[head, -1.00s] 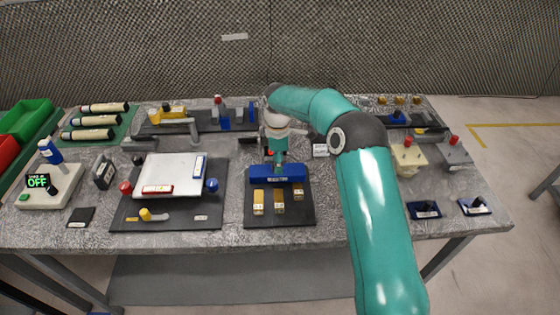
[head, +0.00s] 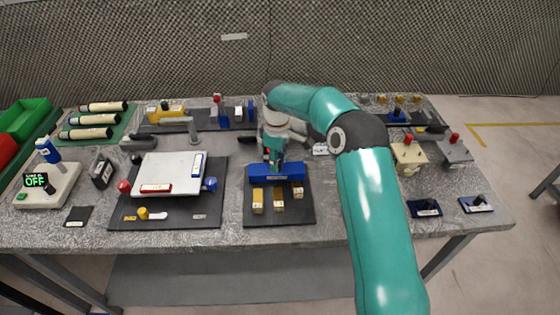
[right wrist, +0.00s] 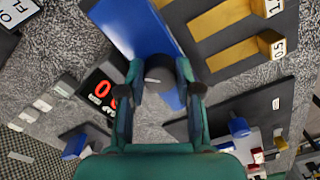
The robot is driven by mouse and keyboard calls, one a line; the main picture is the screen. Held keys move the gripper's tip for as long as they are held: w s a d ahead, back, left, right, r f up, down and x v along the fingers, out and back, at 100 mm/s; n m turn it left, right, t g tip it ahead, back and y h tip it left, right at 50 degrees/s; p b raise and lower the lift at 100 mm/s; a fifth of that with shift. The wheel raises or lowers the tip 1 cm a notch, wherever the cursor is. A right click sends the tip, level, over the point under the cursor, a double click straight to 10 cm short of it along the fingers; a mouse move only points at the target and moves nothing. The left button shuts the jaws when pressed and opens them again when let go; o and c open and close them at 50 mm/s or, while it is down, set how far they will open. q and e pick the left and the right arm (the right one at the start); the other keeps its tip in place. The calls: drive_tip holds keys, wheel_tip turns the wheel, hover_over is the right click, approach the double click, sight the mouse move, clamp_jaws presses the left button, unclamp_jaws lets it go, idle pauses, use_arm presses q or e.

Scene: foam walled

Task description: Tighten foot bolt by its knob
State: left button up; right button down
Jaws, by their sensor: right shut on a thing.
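A blue block (head: 290,171) stands at the back of a dark plate in the middle of the table, and it also shows in the right wrist view (right wrist: 135,28). A dark grey round knob (right wrist: 159,78) is at the blue block, between my right fingertips. I cannot make out the bolt below it. My right gripper (head: 274,158) points down over the block and hides the knob in the head view. In the right wrist view my right gripper (right wrist: 158,85) is shut on the knob, one finger on each side. My left gripper is not in view.
Several yellow blocks (head: 258,200) stand on the dark plate in front of the blue block. A display with red digits (right wrist: 100,89) is beside the gripper. A white panel (head: 170,172) on a dark board (head: 185,222) lies to the left. A beige box (head: 408,154) stands to the right.

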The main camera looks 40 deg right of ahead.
drive_tip(key=m, duration=0.6)
drive_tip(key=shift+a+b, duration=0.2)
drive_tip(key=shift+b, duration=0.2)
drive_tip(key=m, duration=0.6)
drive_tip(key=shift+w+r+m+b, duration=0.1)
drive_tip(key=shift+m+b, duration=0.25)
drive_tip(key=shift+m, duration=0.05)
drive_tip(key=m, duration=0.6)
drive_tip(key=shift+d+b, duration=0.1)
drive_tip(key=shift+b, duration=0.2)
drive_tip(key=m, duration=0.4)
drive_tip(key=shift+w, duration=0.1)
drive_tip(key=shift+d+m, duration=0.1)
drive_tip(key=shift+m, duration=1.4)
drive_tip(key=c, duration=0.8)
unclamp_jaws()
